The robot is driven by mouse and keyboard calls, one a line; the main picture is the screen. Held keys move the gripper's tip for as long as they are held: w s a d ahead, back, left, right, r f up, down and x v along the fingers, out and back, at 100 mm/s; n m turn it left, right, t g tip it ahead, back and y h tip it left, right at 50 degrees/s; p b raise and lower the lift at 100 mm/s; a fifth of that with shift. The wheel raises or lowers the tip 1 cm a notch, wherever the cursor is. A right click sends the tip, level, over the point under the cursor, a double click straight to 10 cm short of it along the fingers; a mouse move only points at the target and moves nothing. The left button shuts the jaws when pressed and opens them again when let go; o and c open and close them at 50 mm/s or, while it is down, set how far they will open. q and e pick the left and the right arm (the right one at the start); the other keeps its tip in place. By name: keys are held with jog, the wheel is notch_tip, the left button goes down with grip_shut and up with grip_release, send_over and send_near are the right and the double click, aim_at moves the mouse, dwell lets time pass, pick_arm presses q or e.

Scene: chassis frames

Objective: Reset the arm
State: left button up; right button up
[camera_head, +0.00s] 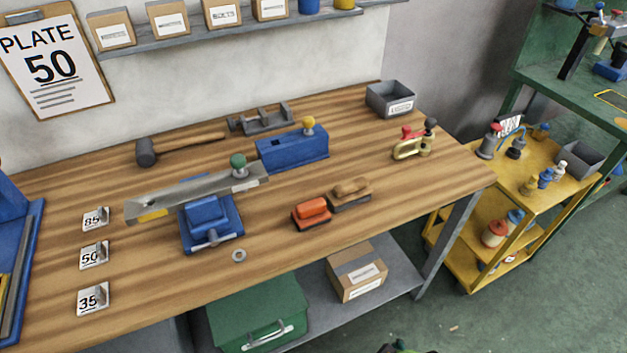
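Neither of my grippers shows clearly in the head view. Only a small dark shape with a bit of green is cut off at the bottom edge, and I cannot tell what it is. The wooden workbench (300,240) fills the middle. On it a long grey metal bar (160,207) lies across a blue vise (208,222) and reaches to a blue block (292,150) with a yellow knob. A green knob (238,162) sits on the bar's right end.
An orange block (312,213) and a brown brush (349,193) lie mid-bench. A hammer (148,152), grey bin (391,99) and toggle clamp (412,145) stand farther back. Number cards (93,254) are at left. A yellow cart (470,255) stands right; bare floor lies in front of it.

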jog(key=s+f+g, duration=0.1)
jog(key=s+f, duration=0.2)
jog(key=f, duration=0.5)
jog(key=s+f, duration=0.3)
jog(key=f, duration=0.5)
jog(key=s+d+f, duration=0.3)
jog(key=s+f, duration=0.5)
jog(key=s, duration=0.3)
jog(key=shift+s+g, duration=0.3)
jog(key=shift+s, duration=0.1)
